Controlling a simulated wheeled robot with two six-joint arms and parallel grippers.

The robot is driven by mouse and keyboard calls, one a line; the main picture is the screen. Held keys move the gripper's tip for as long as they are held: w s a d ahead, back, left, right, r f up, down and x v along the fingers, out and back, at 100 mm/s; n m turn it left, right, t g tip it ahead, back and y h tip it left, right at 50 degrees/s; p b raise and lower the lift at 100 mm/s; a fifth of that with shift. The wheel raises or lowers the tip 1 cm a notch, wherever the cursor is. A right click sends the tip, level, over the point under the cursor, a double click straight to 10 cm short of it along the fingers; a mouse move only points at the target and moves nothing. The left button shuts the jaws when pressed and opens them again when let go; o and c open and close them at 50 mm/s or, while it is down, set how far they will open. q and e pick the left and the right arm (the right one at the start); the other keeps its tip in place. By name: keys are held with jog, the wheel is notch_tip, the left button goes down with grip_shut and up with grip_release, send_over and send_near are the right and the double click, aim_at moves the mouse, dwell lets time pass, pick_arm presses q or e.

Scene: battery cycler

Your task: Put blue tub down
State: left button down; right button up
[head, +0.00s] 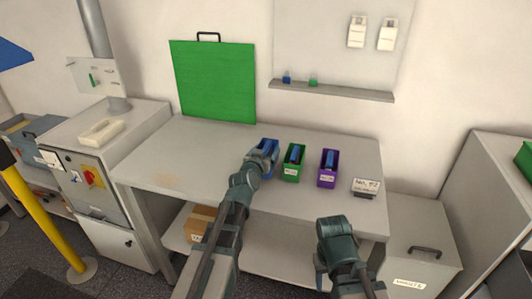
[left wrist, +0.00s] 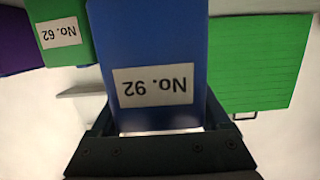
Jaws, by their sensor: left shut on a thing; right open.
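The blue tub (head: 268,146) is at the middle of the bench (head: 190,150), left of the green tub. In the left wrist view the blue tub (left wrist: 150,50) fills the middle, and its label reads "No. 92", upside down. My left gripper (head: 258,160) is shut on the blue tub; in the wrist view its jaws (left wrist: 160,130) lie across the tub's lower part. I cannot tell whether the tub touches the bench top. My right gripper (head: 335,226) is open and empty, in front of the bench's right part.
A green tub (head: 293,163) and a purple tub (head: 328,168) stand close on the right, each with a blue thing inside. A sign (head: 366,186) reading "No. 92" stands at the bench's right. A green board (head: 213,82) stands behind. The bench's left part is clear.

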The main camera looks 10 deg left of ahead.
pick_arm(q)
jog(key=w, duration=0.2)
jog(key=w+a, duration=0.1)
jog(key=w, duration=0.2)
jog(key=shift+a+f, duration=0.15)
jog(key=shift+f, duration=0.05)
jog(key=shift+s, duration=0.1)
pick_arm(e)
jog(key=shift+w+a+f, duration=0.2)
jog(key=shift+w+a, duration=0.05)
jog(key=shift+w, duration=0.2)
pick_arm(q)
jog(key=shift+f+b, duration=0.1)
jog(key=shift+b, duration=0.2)
pick_arm(e)
jog(key=shift+f, duration=0.15)
pick_arm(q)
notch_tip(320, 180, down, 4)
jog(key=b, duration=0.3)
jog(key=shift+r, duration=0.35)
pick_arm(e)
jog(key=f, duration=0.3)
jog(key=shift+d+f, duration=0.1)
jog(key=shift+d, duration=0.15)
pick_arm(q)
grip_release()
pick_arm(e)
jog(key=shift+f, duration=0.15)
